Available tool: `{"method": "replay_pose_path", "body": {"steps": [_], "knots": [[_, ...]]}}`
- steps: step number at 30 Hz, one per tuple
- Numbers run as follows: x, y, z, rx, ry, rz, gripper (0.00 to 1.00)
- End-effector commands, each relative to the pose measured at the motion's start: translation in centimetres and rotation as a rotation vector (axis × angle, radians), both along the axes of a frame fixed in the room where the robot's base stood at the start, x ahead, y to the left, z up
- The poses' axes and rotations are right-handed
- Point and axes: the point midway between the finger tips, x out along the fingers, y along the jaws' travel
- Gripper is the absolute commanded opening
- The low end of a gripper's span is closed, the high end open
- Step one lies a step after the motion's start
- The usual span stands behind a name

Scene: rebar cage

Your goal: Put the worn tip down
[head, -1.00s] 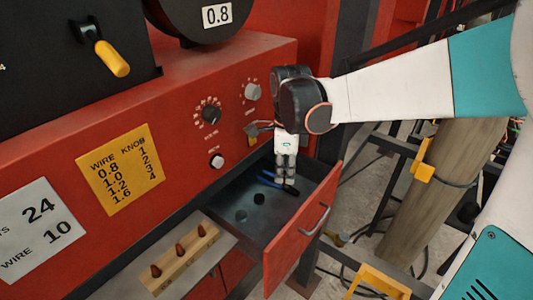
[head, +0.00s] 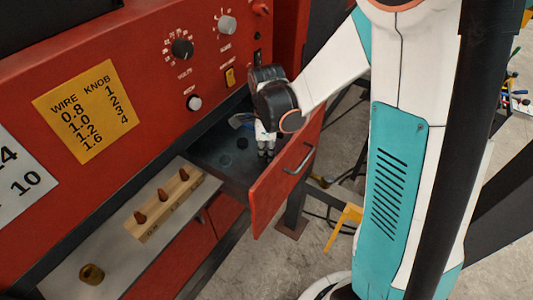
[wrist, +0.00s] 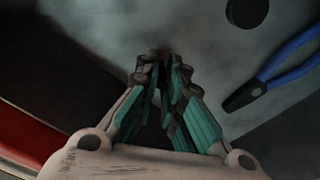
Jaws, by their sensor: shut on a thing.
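My gripper (head: 265,153) reaches down into the open drawer (head: 225,170) of the red machine. In the wrist view my gripper (wrist: 160,72) has its fingertips close together over the drawer's grey floor. It is shut on a small dark brownish thing, taken to be the worn tip (wrist: 153,54), mostly hidden between the fingers. I cannot tell whether the tip touches the drawer floor. In the head view the tip is hidden.
Blue-handled pliers (wrist: 275,78) lie right of the fingers. A dark round thing (wrist: 247,12) is beyond. The drawer's red front (head: 285,180) stands close by. A wooden block (head: 165,205) with three copper-coloured tips and a brass-coloured cup (head: 92,273) sit on the shelf left.

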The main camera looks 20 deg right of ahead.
Motion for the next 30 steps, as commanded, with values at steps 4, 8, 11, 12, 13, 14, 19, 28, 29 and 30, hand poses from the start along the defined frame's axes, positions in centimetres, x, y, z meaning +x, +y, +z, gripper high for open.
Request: {"method": "replay_pose_path", "body": {"steps": [4,8,11,12,13,14,19,28,29,30], "knots": [[0.0,0.0,-0.3,0.0,0.0,0.0,0.0],[0.0,0.0,-0.3,0.0,0.0,0.0,0.0],[0.0,0.0,-0.6,0.0,0.0,0.0,0.0],[0.0,0.0,-0.6,0.0,0.0,0.0,0.13],[0.0,0.0,-0.5,0.0,0.0,0.0,0.2],[0.0,0.0,-0.5,0.0,0.0,0.0,0.27],[0.0,0.0,-0.5,0.0,0.0,0.0,0.29],[0.0,0.0,0.1,0.0,0.0,0.0,0.29],[0.0,0.0,0.5,0.0,0.0,0.0,0.29],[0.0,0.0,1.1,0.0,0.0,0.0,0.29]]}}
